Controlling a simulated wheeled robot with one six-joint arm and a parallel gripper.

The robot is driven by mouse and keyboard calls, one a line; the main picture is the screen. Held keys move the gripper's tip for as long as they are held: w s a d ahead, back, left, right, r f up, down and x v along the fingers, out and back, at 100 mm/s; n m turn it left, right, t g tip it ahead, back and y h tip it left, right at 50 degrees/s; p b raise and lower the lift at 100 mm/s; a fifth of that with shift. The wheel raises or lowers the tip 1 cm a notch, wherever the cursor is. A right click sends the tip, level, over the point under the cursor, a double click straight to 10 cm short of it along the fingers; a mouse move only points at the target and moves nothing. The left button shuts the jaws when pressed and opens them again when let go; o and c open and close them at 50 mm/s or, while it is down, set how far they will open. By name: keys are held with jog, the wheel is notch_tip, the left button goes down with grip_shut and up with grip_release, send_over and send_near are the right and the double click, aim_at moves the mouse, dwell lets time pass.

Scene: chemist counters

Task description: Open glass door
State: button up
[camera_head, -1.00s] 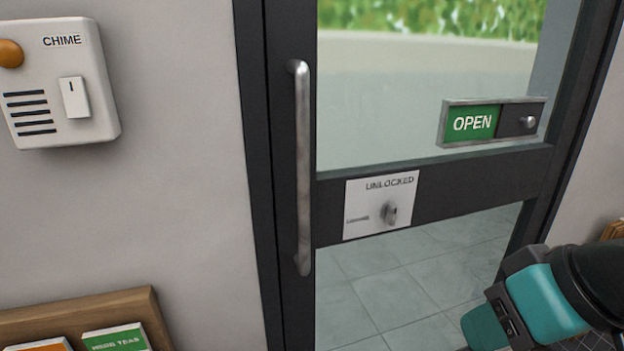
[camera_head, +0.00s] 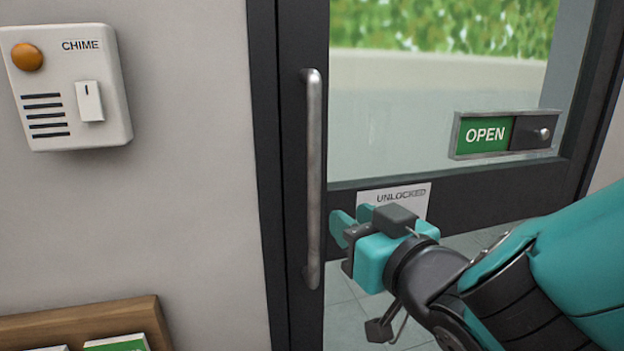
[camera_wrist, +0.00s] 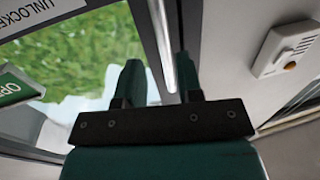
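The glass door (camera_head: 345,185) has a dark frame and looks closed. A long silver vertical handle (camera_head: 313,180) is on its left stile. My gripper (camera_head: 342,226) is just right of the handle's lower half, with its teal fingers pointing toward it. In the wrist view, the two fingers (camera_wrist: 160,82) are apart with nothing held. The handle bar (camera_wrist: 162,45) appears there in the gap between the fingertips; whether it is between them or beyond them is hard to tell. My gripper hides most of the white "UNLOCKED" lock plate (camera_head: 408,197).
A green "OPEN" slider sign (camera_head: 486,135) is on the glass at right. A white chime box (camera_head: 66,85) is on the wall left of the door. A wooden rack (camera_head: 90,322) is at lower left. The wall between the rack and chime is bare.

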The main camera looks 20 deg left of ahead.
aim_at(317, 194)
jog(key=p+x, duration=0.4)
jog(key=x, duration=0.9)
jog(key=shift+w, duration=0.1)
grip_shut()
